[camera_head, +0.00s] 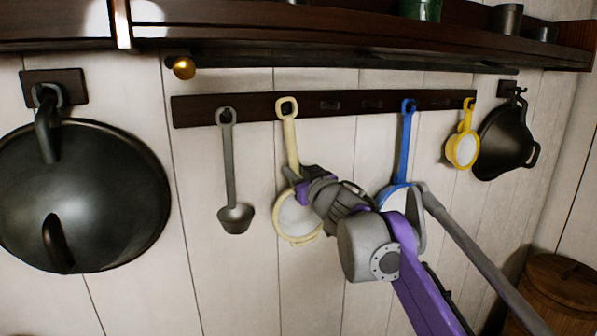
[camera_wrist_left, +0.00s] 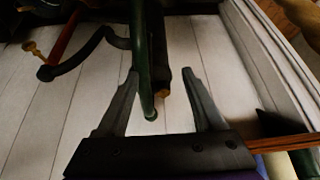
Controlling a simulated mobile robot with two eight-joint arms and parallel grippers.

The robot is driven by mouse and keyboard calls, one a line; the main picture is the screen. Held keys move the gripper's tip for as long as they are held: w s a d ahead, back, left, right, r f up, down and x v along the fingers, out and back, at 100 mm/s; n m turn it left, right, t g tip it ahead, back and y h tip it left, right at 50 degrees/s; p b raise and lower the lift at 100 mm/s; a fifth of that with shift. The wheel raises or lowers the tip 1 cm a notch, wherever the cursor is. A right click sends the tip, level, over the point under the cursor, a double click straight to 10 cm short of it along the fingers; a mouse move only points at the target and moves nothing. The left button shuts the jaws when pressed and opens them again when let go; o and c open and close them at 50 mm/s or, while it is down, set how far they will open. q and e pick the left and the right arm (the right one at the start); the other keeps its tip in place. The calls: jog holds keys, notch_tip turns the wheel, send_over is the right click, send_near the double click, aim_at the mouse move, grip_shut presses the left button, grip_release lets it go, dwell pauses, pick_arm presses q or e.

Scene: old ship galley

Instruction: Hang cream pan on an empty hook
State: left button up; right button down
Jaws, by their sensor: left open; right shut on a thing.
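The cream pan (camera_head: 298,217) hangs down in front of the planked wall, its handle upright and the handle's end ring in front of the dark hook rail (camera_head: 250,108). I cannot tell whether a hook passes through the ring. My right gripper (camera_head: 296,181) is shut on the cream pan at the lower handle and partly covers it.
A grey ladle (camera_head: 231,175) hangs left of the cream pan. A blue-handled pan (camera_head: 406,140) and a small yellow pan (camera_head: 463,148) hang to the right. Large dark pans hang left (camera_head: 90,195) and far right (camera_head: 506,140). A wooden shelf (camera_head: 330,38) overhangs the rail.

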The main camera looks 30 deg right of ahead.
jog(key=shift+w+r, duration=0.1)
jog(key=shift+w, duration=0.7)
jog(key=shift+w+d+f, duration=0.1)
jog(key=shift+w+f, duration=0.2)
jog(key=shift+f, duration=0.25)
jog(key=shift+s, duration=0.1)
jog(key=c, duration=0.6)
grip_release()
jog(key=shift+c, duration=0.2)
